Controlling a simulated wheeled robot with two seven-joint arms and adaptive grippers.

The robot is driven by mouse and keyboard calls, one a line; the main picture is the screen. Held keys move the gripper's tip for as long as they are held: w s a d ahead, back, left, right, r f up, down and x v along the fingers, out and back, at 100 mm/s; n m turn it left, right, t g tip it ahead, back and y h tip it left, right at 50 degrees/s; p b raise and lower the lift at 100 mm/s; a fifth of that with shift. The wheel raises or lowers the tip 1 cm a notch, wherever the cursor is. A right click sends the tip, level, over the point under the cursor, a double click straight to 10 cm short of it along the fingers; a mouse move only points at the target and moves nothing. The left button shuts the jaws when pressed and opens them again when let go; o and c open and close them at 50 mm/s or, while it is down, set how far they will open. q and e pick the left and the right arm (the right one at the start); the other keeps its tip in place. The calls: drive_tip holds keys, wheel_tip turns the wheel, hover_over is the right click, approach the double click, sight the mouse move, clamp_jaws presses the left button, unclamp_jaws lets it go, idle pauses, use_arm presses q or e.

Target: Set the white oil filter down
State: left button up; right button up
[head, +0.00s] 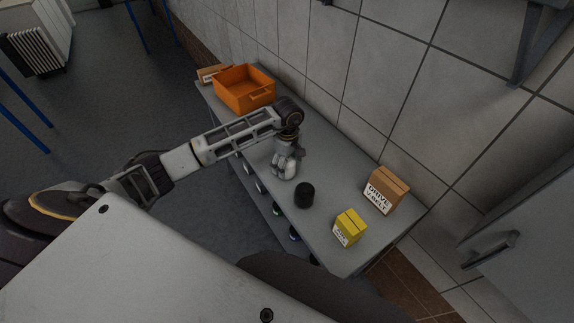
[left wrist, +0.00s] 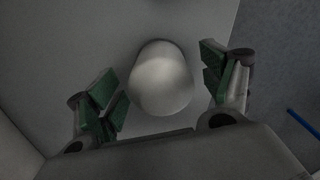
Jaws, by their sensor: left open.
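The white oil filter (left wrist: 161,78) stands on the grey bench top, seen from above in the left wrist view. My left gripper (left wrist: 168,92) is open around it, one green-padded finger on each side. A clear gap shows between the filter and the right finger; on the left the pad is very close, and I cannot tell if it touches. In the head view my left gripper (head: 286,170) is low over the middle of the bench and largely hides the filter. My right gripper is not in view.
A black cylinder (head: 304,195) stands close to the left gripper on the bench (head: 335,210). A yellow box (head: 350,228) and a cardboard drive V-belt box (head: 386,190) are further right. An orange crate (head: 245,90) and another cardboard box (head: 210,74) stand at the far end, by the tiled wall.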

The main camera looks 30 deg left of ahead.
use_arm(q)
drive_tip(key=shift+f, duration=0.85)
drive_tip(key=c, duration=1.4)
drive_tip(key=shift+c, duration=0.2)
drive_tip(key=shift+r, duration=0.15)
drive_tip(key=shift+r+b, duration=0.85)
drive_tip(key=shift+r, duration=4.05)
